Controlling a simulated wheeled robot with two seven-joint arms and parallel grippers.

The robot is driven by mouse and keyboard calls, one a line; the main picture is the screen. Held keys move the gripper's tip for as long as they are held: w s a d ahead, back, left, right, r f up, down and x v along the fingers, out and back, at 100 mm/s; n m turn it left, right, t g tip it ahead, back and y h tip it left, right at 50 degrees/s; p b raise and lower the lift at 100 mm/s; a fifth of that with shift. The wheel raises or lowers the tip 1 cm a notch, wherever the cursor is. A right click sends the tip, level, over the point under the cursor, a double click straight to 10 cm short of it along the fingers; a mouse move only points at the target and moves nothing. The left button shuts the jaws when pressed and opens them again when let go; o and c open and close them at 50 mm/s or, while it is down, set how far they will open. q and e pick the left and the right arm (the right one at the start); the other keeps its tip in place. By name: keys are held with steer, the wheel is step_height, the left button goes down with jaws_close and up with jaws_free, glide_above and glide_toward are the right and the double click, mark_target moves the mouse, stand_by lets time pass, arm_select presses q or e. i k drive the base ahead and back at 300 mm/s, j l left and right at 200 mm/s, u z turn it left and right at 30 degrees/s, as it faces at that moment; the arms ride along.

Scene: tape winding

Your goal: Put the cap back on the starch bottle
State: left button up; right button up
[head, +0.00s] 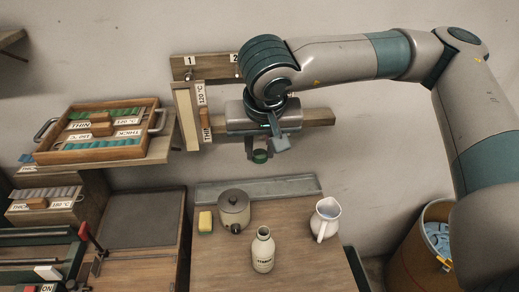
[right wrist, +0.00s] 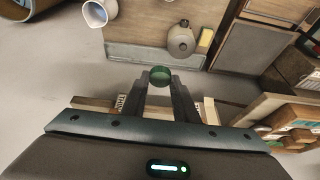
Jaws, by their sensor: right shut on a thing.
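My right gripper (head: 260,153) is high above the table near the wall rail, up and behind the bottle. It is shut on a round green cap (head: 260,157). In the right wrist view the cap (right wrist: 160,75) sits between the tips of the two fingers. The bottle does not show in the right wrist view. My left gripper is not in view.
On the table (head: 215,268) stand a grey lidded pot (head: 234,209), a yellow sponge (head: 205,221) and a white jug (head: 326,219). A wall rail (head: 318,117) with numbered hooks is behind my right gripper. A wooden tray (head: 97,153) sits on a shelf at left. A bin (head: 420,245) stands at right.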

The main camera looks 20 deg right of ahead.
mark_target(263, 245)
steer(key=z, duration=1.75)
steer(key=k+j, duration=0.25)
steer(key=k, duration=0.2)
steer(key=k+j, duration=0.25)
steer(key=k, duration=0.15)
steer(key=k+j, duration=0.3)
steer(key=k, duration=0.15)
